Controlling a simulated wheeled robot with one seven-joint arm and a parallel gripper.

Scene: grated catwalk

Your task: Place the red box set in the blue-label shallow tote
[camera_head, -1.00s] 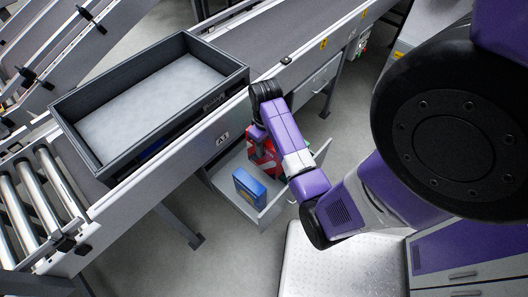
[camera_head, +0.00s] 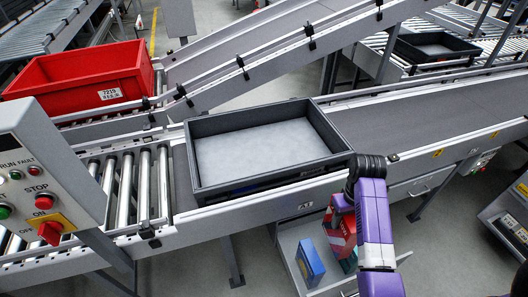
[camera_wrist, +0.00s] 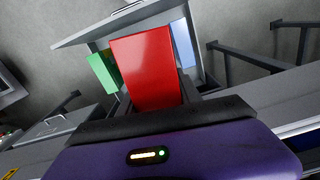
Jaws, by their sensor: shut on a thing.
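The red box set (camera_head: 341,240) shows in the head view beside my purple wrist, at the open drawer under the conveyor; its red face (camera_wrist: 145,68) fills the middle of the wrist view. My gripper (camera_wrist: 158,112) is shut on it. The fingertips are hidden, and I cannot tell whether the box set is clear of the drawer. A shallow dark grey tote (camera_head: 190,150) sits on the conveyor, left of and behind my gripper. It looks empty, with a pale floor. A small bluish patch shows on its shadowed front wall, too dark to read.
The open drawer (camera_head: 291,262) also holds a blue box (camera_head: 310,262). A green item (camera_wrist: 103,73) shows beside the red face. A red crate (camera_head: 75,78) stands at the back left, and another dark tote (camera_head: 432,60) at the back right. A control panel (camera_head: 40,175) is at left.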

